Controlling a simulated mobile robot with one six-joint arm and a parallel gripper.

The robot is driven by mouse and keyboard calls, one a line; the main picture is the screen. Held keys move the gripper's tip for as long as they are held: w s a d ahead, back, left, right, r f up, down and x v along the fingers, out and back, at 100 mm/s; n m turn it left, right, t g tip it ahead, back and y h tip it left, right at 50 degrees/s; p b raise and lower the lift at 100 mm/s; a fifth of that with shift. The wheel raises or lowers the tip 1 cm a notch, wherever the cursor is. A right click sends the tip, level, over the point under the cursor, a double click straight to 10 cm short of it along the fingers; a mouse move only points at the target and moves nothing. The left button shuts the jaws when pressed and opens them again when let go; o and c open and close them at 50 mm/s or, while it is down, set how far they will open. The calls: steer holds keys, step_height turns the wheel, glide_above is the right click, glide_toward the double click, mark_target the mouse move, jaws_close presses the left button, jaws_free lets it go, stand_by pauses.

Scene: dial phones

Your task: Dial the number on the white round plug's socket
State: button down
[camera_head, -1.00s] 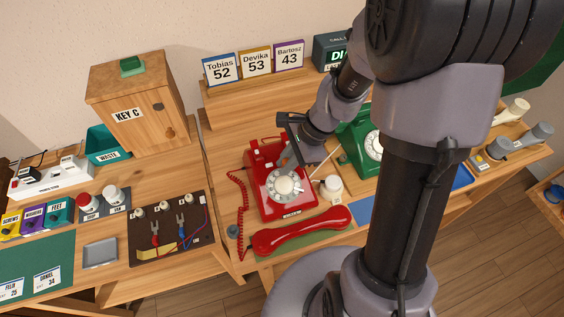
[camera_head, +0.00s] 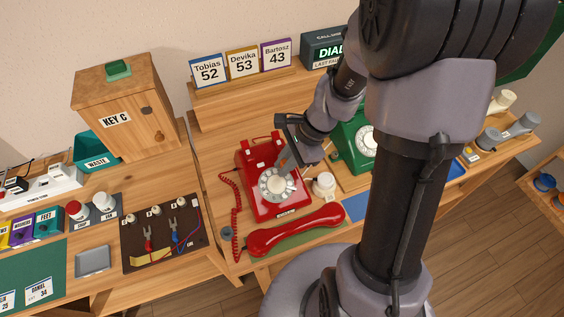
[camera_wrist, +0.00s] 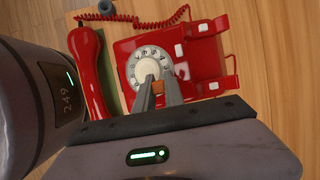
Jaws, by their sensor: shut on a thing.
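The red rotary phone (camera_head: 256,160) stands on the middle desk, with its white dial (camera_head: 268,194) facing up; its handset (camera_head: 296,231) lies off the cradle in front. My gripper (camera_head: 287,164) reaches down to the dial from the right rear. A white strip (camera_head: 42,192) with plugs and cords is at the far left; which plug is the white round one is too small to tell.
A white mug (camera_head: 324,187) stands close right of the red phone. A green phone (camera_head: 350,139) is behind my arm. Number cards (camera_head: 242,64) and a dark dial display (camera_head: 325,48) stand on the rear shelf.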

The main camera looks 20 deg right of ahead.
steer(key=shift+s+d+f, duration=0.15)
steer(key=shift+s+d, duration=0.1)
steer(key=shift+s, duration=0.15)
steer(key=shift+s+d+f+b, duration=0.2)
steer(key=shift+s+b, duration=0.15)
steer(key=shift+s, duration=0.1)
steer(key=shift+s+f, duration=0.1)
steer(key=shift+s+f+b, duration=0.2)
steer(key=shift+s+b, duration=0.2)
steer(key=shift+s, duration=0.1)
steer(key=shift+s+f, duration=0.1)
steer(key=shift+s, duration=0.1)
steer(key=shift+s+r+p, duration=0.35)
steer(key=shift+r+p, duration=0.2)
steer(key=shift+r, duration=0.3)
